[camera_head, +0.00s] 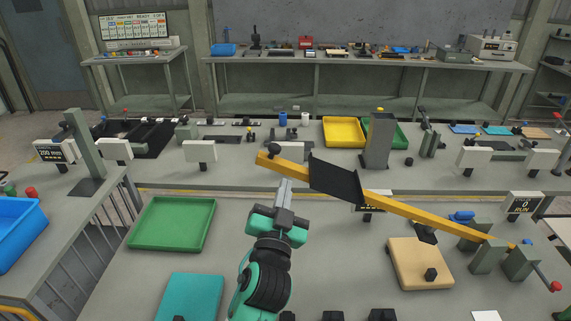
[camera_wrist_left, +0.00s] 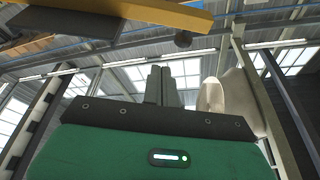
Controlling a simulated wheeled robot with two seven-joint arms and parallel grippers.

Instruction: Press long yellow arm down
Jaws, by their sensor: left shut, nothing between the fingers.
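The long yellow arm (camera_head: 408,208) slants across the bench. Its left end is raised and its right end meets grey pivot blocks (camera_head: 486,257). A black knob (camera_head: 274,149) sits near its raised end, and a dark plate (camera_head: 336,180) is fixed along it. My left gripper (camera_head: 285,185) is shut and empty, its fingertips close to the arm's lower edge between the knob and the plate. In the left wrist view the yellow arm (camera_wrist_left: 150,14) crosses the top, apart in the picture from the shut fingers (camera_wrist_left: 160,84). I cannot tell whether they touch. My right gripper is not seen.
A tan block (camera_head: 420,264) with a black knob sits under the yellow arm. A grey post (camera_head: 377,143) stands behind it. Bench surface between the green tray and my arm is clear.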

